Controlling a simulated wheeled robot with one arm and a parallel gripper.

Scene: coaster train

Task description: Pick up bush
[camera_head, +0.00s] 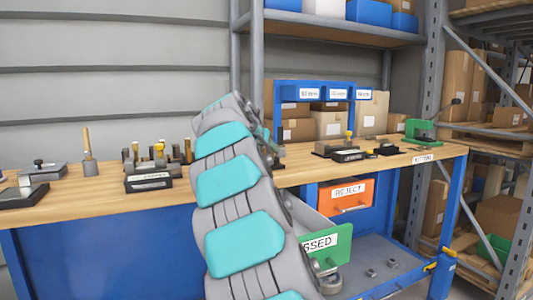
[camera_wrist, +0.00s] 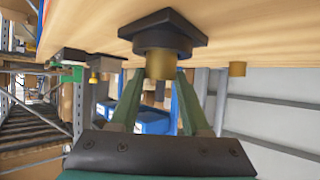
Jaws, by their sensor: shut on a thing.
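The wrist view is upside down, with the wooden bench top along its upper edge. A short brass bush (camera_wrist: 160,64) stands out from a dark square block (camera_wrist: 163,32) at the bench. The two green fingers of my gripper (camera_wrist: 160,76) reach to the bush from both sides and are shut on it. I cannot tell whether the bush is resting on the block or slightly clear of it. In the head view my grey and teal arm hides my gripper and the bush.
Another brass piece (camera_wrist: 237,69) is beside it. On the bench (camera_head: 75,205), a black stand (camera_head: 148,183) with several brass pins is left of my arm. Dark fixtures (camera_head: 340,150) and a green press (camera_head: 420,130) are to the right. Orange (camera_head: 345,195) and green-fronted (camera_head: 325,248) bins are below.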

